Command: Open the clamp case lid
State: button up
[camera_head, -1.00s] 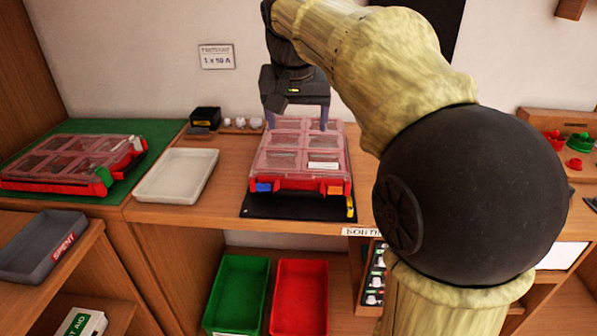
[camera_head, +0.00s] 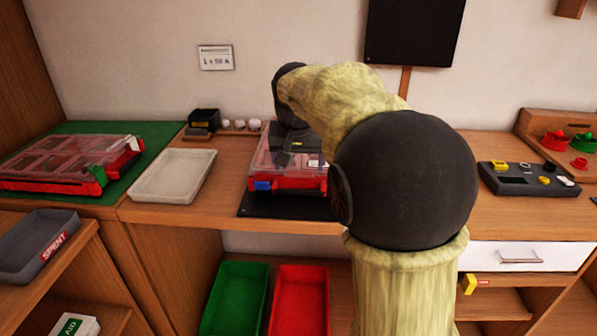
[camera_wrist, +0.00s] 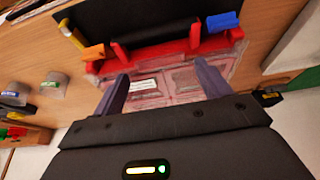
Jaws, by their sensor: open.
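The red case with a clear lid (camera_head: 262,163) sits on a black mat in the middle of the bench, its lid looking down flat. A blue latch (camera_head: 262,186) is at its front left; my arm hides the front right. In the wrist view, the case's red front edge (camera_wrist: 170,50) shows the blue latch (camera_wrist: 224,22) and an orange latch (camera_wrist: 95,52), both sticking out from the edge. My gripper (camera_wrist: 162,82) is open, its fingers apart over the clear lid with nothing between them. I cannot tell whether the fingertips touch it.
Another red clear-lidded case (camera_head: 65,163) lies on a green mat at left. A white tray (camera_head: 173,176) stands between the cases. Small pots and a black box (camera_head: 204,118) stand behind. Green (camera_head: 235,300) and red (camera_head: 300,300) bins are below.

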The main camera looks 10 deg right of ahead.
jog(key=shift+x, duration=1.2)
jog(key=shift+c, duration=0.3)
jog(key=c, duration=1.1)
jog(key=shift+a+r, duration=0.1)
jog(key=shift+r, duration=0.05)
